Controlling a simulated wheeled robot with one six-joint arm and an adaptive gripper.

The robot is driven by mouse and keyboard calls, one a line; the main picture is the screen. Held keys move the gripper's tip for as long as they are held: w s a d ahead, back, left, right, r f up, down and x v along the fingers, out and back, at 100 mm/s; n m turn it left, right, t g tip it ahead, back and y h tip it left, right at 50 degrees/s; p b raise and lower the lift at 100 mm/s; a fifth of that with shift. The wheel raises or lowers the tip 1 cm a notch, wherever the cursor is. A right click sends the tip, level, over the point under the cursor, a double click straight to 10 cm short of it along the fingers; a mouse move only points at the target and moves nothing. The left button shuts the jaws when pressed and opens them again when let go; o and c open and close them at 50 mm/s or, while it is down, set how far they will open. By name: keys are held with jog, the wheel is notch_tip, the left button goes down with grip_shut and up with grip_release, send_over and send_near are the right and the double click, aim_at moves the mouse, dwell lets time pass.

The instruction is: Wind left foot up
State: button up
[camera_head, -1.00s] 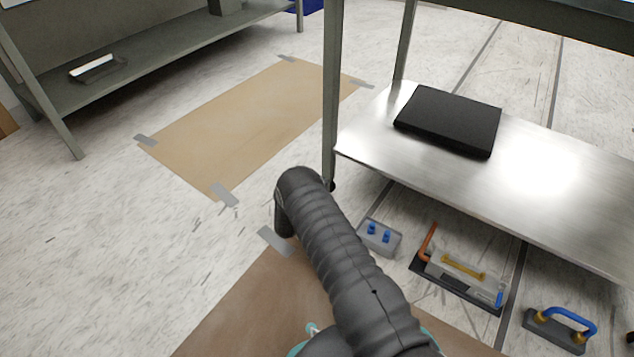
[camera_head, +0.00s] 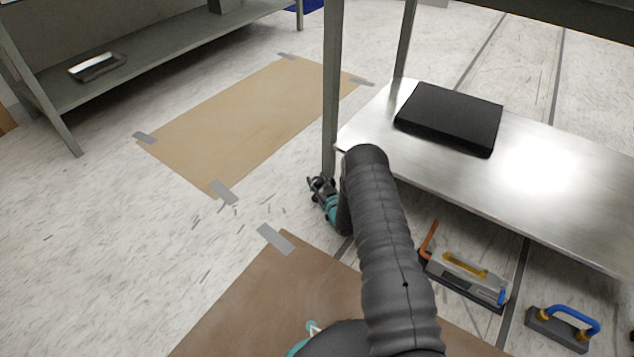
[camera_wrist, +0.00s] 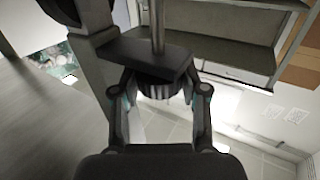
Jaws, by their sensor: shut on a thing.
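The left foot shows in the wrist view as a dark knurled ring (camera_wrist: 160,92) under a flat dark plate, with a metal rod (camera_wrist: 157,25) on the plate's far side. My gripper (camera_wrist: 160,86) has one finger on each side of the ring and is shut on it. In the head view my gripper (camera_head: 321,186) is at the lower end of the steel table's near leg (camera_head: 332,90). The foot is hidden there behind the gripper.
A black flat case (camera_head: 450,118) lies on the table's lower shelf (camera_head: 550,180). Tools with orange and yellow handles (camera_head: 465,272) and a blue-handled block (camera_head: 562,328) are on the floor below. A taped brown patch (camera_head: 250,120) of floor is clear to the left.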

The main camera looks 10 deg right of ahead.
aim_at(317, 179)
jog(key=shift+w+d+n+g+y, duration=0.1)
jog(key=shift+n+g+y, duration=0.7)
jog(key=shift+n+y, duration=0.8)
jog(key=shift+r+y, duration=0.1)
jog(key=shift+y, duration=0.5)
jog(key=o, duration=1.2)
jog(key=shift+c, duration=0.2)
notch_tip(317, 179, up, 10)
jog(key=shift+f, duration=0.1)
